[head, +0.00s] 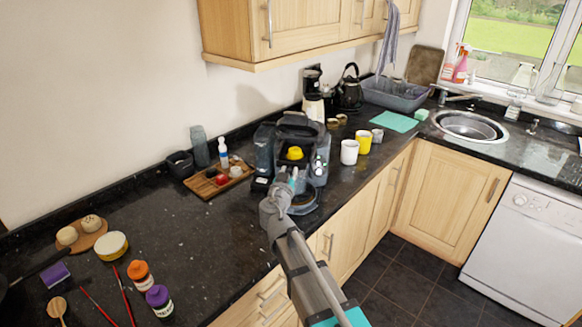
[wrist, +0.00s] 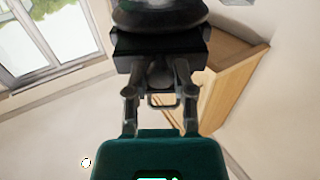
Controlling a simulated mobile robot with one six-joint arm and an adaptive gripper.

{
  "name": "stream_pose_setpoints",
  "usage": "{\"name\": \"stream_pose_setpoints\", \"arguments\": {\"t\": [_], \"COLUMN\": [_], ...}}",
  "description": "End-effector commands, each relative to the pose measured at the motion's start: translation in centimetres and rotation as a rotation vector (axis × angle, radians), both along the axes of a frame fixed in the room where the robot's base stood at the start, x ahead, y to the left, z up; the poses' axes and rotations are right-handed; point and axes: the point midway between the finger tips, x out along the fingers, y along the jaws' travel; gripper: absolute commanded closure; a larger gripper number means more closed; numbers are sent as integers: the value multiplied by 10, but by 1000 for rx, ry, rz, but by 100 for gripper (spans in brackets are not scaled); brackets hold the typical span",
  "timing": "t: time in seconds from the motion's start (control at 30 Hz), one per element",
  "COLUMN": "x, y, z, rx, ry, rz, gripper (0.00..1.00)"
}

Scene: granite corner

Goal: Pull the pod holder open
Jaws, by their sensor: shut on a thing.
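The dark pod coffee machine (head: 317,160) stands on the black counter, left of the mugs. A yellow pod-like piece (head: 294,153) shows in its front opening. My gripper (head: 292,186) is at the machine's front, below the yellow piece and above the round drip tray (head: 304,207). In the wrist view, my gripper (wrist: 158,76) has its fingers on either side of a dark front piece, which looks like the pod holder (wrist: 160,46). It is shut on that piece. My wrist and fingers hide much of the holder in the head view.
A white mug (head: 349,152) and a yellow mug (head: 363,142) stand close to the machine's right. A wooden tray (head: 215,187) with small items lies to its left. The counter between is clear.

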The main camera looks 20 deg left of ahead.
Motion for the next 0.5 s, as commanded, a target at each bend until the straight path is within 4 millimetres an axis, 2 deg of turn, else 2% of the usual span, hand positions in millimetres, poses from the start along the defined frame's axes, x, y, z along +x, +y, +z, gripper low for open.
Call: {"name": "stream_pose_setpoints", "arguments": {"t": [0.03, 0.2, 0.5], "x": [-17, -45, -50], "y": [-5, -9, -9], "z": [0, 0, 0], "rx": [1, 1, 1], "ry": [1, 1, 1], "rz": [3, 2, 0], "gripper": [100, 100, 100]}}
